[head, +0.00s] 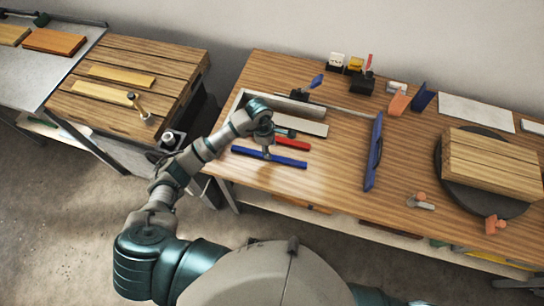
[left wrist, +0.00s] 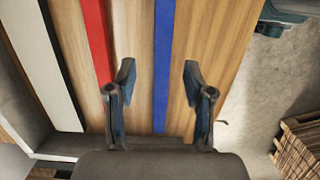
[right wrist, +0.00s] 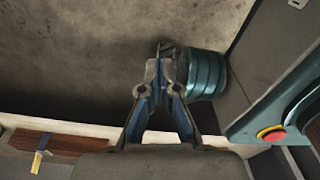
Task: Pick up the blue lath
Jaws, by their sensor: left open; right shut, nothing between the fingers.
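The blue lath (head: 285,161) lies flat on the wooden table near its front edge. In the left wrist view the blue lath (left wrist: 162,45) runs lengthwise between the open fingers of my left gripper (left wrist: 158,85), with space on both sides. In the head view my left gripper (head: 267,150) points down over the lath; whether the fingertips touch the table I cannot tell. My right gripper (right wrist: 158,55) is shut and empty, seen in the right wrist view over grey floor, away from the lath.
A red lath (head: 293,144) lies just behind the blue one, and a white lath (head: 300,125) behind that. A long blue level-like bar (head: 374,152) lies to the right. A slatted block (head: 490,165) rests on a dark disc further right. A slatted bench (head: 125,85) stands left.

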